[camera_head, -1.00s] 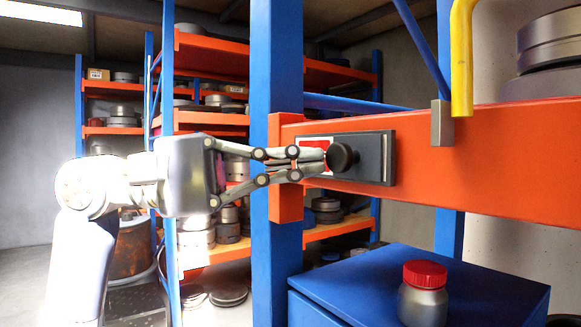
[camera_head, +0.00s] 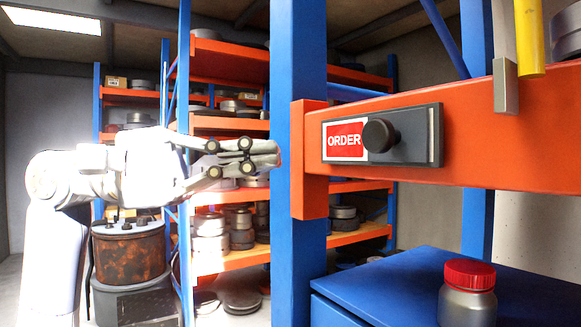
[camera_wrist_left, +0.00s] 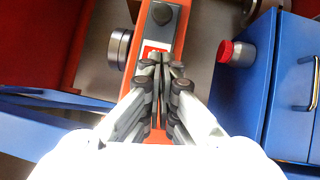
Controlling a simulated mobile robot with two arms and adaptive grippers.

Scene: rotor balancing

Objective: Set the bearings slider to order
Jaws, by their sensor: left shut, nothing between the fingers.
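The bearings slider (camera_head: 425,136) is a dark plate with a round black knob (camera_head: 379,135), fixed on the orange beam. A red label reading "ORDER" (camera_head: 345,140) shows to the left of the knob. The knob also shows in the left wrist view (camera_wrist_left: 162,14), ahead of the fingers. My left gripper (camera_head: 278,153) is shut and empty, left of the slider and apart from the knob. In the left wrist view my left gripper (camera_wrist_left: 168,60) points along the beam. My right gripper is not in view.
The orange beam (camera_head: 530,130) runs right from a blue upright (camera_head: 298,60). A yellow bar (camera_head: 530,40) and a grey bracket (camera_head: 506,86) are at upper right. A red-lidded jar (camera_head: 468,295) stands on a blue cabinet (camera_head: 400,280). Shelves with discs stand behind.

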